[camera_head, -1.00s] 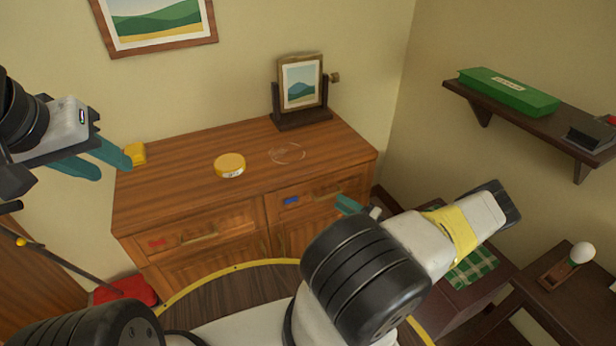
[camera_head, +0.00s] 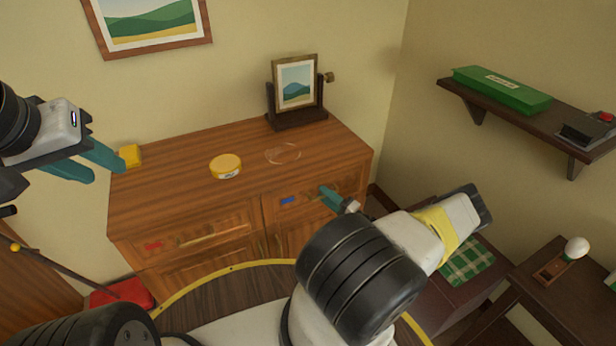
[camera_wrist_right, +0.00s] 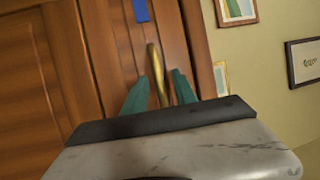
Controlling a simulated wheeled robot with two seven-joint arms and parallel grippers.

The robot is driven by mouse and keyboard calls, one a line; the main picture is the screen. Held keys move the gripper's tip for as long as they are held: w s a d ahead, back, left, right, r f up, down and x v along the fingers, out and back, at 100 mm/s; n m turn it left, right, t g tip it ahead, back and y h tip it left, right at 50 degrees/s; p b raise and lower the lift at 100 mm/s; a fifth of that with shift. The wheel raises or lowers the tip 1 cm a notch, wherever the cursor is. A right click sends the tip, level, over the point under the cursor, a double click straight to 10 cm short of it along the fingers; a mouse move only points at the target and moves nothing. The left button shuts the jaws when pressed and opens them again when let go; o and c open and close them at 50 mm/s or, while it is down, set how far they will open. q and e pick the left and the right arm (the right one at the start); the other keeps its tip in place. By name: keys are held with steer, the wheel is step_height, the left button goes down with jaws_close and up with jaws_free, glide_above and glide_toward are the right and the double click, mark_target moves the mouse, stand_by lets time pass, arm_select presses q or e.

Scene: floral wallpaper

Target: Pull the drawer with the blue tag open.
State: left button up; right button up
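The drawer with the blue tag (camera_head: 288,201) is the right one of the wooden cabinet (camera_head: 195,190); its front looks flush and closed. In the right wrist view the blue tag (camera_wrist_right: 141,10) is at the top and the brass handle (camera_wrist_right: 153,58) runs down between my fingers. My right gripper (camera_head: 327,192) is at this handle, which it partly hides in the head view. Its two teal fingers (camera_wrist_right: 160,75) stand on either side of the handle with gaps visible, so it is open. My left gripper (camera_head: 108,172) is open and empty, left of the cabinet top.
The left drawer has a red tag (camera_head: 153,246). On the cabinet top are a yellow round tin (camera_head: 226,166), a yellow block (camera_head: 130,156), a clear disc (camera_head: 283,153) and a framed picture on a stand (camera_head: 296,85). A dark shelf (camera_head: 515,113) is at the right.

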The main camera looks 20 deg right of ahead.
jaws_close()
stand_by(1.4)
